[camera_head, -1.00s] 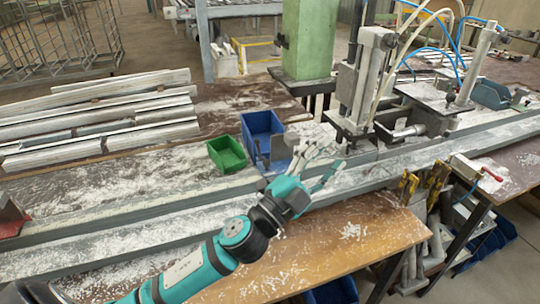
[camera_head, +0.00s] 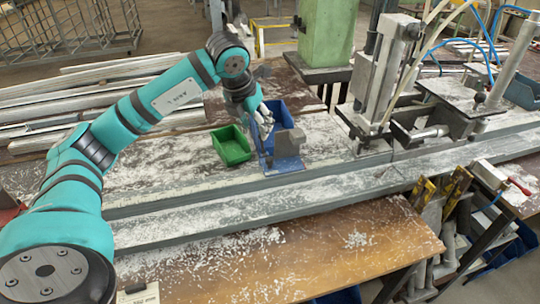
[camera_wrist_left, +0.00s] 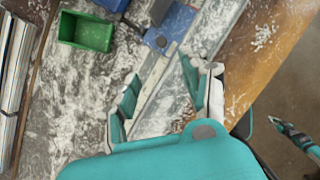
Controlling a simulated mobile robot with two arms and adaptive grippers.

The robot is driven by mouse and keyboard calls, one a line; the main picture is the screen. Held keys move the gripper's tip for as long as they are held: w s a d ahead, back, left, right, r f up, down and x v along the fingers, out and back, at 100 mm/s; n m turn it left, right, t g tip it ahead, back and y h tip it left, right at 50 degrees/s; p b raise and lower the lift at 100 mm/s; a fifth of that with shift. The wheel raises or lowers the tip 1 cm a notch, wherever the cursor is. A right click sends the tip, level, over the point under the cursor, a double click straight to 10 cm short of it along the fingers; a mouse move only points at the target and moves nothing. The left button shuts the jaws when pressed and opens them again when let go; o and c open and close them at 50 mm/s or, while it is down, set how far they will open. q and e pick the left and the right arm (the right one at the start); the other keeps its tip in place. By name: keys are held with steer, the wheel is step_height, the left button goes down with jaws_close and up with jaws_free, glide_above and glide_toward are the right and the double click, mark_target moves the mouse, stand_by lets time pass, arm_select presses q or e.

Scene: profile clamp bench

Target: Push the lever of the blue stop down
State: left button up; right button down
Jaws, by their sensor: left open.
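The blue stop (camera_head: 284,164) stands on the metal profile rail near the middle of the head view, with a grey block on it. In the left wrist view the blue stop (camera_wrist_left: 172,28) is at top centre, with a grey piece beside it. Which part is the lever I cannot tell. My left gripper (camera_head: 264,118) is above and just left of the stop, apart from it as far as I can see, overlapping the blue bin. In the wrist view its fingers (camera_wrist_left: 165,95) are spread with nothing between them. A teal part, probably my right gripper (camera_wrist_left: 292,136), shows at the right edge.
A green bin (camera_head: 231,146) and a blue bin (camera_head: 287,114) stand behind the rail. The clamp machine (camera_head: 378,85) rises to the right. Metal profiles lie at the back left.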

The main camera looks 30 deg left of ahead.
mark_target(269, 159)
arm_select(q)
steer(key=p+x, duration=0.4)
steer(key=x, duration=1.1)
steer(key=shift+w+d+f, duration=0.1)
steer(key=shift+f, duration=0.3)
steer(key=shift+w+f, duration=0.15)
steer(key=shift+f, duration=0.3)
jaws_close()
